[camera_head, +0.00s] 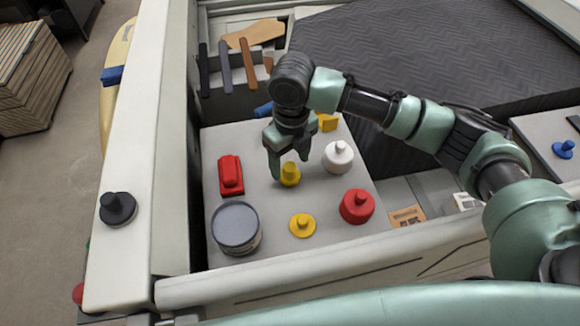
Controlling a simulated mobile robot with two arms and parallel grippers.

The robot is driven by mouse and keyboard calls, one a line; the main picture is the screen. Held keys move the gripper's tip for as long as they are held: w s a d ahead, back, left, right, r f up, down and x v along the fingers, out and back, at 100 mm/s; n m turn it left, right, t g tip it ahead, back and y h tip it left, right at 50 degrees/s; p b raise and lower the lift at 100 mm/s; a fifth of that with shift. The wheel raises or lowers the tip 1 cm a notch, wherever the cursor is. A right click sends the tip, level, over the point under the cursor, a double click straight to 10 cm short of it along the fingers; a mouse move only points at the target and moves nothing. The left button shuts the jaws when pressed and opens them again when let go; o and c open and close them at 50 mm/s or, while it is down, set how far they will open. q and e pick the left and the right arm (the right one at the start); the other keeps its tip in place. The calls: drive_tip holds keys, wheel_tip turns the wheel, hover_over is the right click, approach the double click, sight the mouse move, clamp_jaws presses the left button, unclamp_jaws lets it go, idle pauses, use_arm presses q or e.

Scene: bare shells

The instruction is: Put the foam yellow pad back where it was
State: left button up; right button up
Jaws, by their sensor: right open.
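My right gripper (289,162) points down over the light grey tray top (260,145), with its fingers apart. Just under and between the fingertips is a small yellow knobbed piece (290,175); I cannot tell whether they touch it. A flat round yellow pad with a knob (302,226) lies nearer the front of the same surface. A yellow block (327,122) shows behind the gripper, partly hidden by the arm. I cannot tell from the picture which yellow piece is the foam one. My left gripper is not in view.
Around the gripper stand a red block (231,174), a grey tin (236,227), a red knobbed piece (357,206) and a white one (338,156). A black knobbed piece (117,208) sits on the left ledge. A blue one (564,149) is at far right.

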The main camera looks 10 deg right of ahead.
sight(291, 166)
wheel_tip(291, 166, up, 10)
drive_tip(key=b, duration=0.2)
drive_tip(key=shift+f, duration=0.15)
